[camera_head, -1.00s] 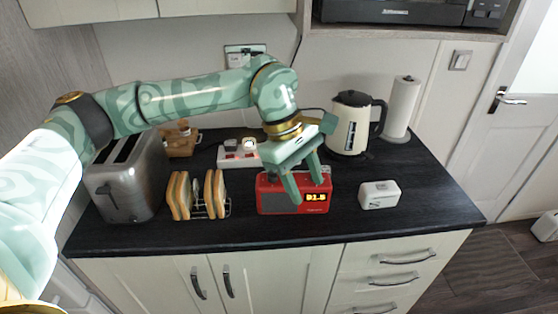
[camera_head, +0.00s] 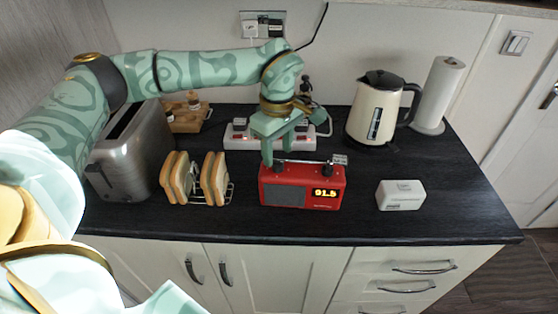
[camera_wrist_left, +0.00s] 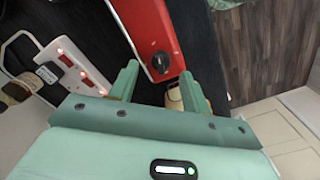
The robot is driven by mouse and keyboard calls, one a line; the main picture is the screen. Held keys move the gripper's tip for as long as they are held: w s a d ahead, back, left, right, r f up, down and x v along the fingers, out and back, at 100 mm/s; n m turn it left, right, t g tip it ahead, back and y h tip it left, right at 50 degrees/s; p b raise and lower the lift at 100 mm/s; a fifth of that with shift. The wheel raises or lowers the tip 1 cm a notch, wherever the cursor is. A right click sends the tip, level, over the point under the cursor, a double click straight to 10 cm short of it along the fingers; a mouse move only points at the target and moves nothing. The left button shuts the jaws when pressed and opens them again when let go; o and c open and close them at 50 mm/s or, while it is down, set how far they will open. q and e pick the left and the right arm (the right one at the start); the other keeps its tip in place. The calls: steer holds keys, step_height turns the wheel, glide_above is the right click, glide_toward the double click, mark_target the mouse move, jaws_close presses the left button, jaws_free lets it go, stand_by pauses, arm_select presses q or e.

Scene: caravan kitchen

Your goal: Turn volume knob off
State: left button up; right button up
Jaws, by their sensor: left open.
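The red radio (camera_head: 330,200), with a lit orange display, stands on the dark counter. A handle or antenna runs along its top, with dark knobs there. In the left wrist view the radio's red top (camera_wrist_left: 146,28) carries a round black knob (camera_wrist_left: 160,63). I cannot tell which knob is the volume one. My left gripper (camera_head: 286,156) is over the left part of the radio, pointing down. Its fingers are open and empty. In the left wrist view the knob lies between the fingertips, apart from both. My right gripper is not in view.
A toast rack with bread (camera_head: 215,180) and a steel toaster (camera_head: 130,158) stand left of the radio. A white power strip (camera_head: 238,139) lies behind it. A kettle (camera_head: 372,115) stands at the back right. A small white box (camera_head: 400,196) is right, with clear counter between.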

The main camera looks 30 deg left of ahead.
mark_target(278, 161)
arm_select(q)
step_height(278, 161, down, 2)
steer(key=shift+s+f, duration=0.1)
steer(key=shift+f, duration=0.5)
steer(key=c, duration=1)
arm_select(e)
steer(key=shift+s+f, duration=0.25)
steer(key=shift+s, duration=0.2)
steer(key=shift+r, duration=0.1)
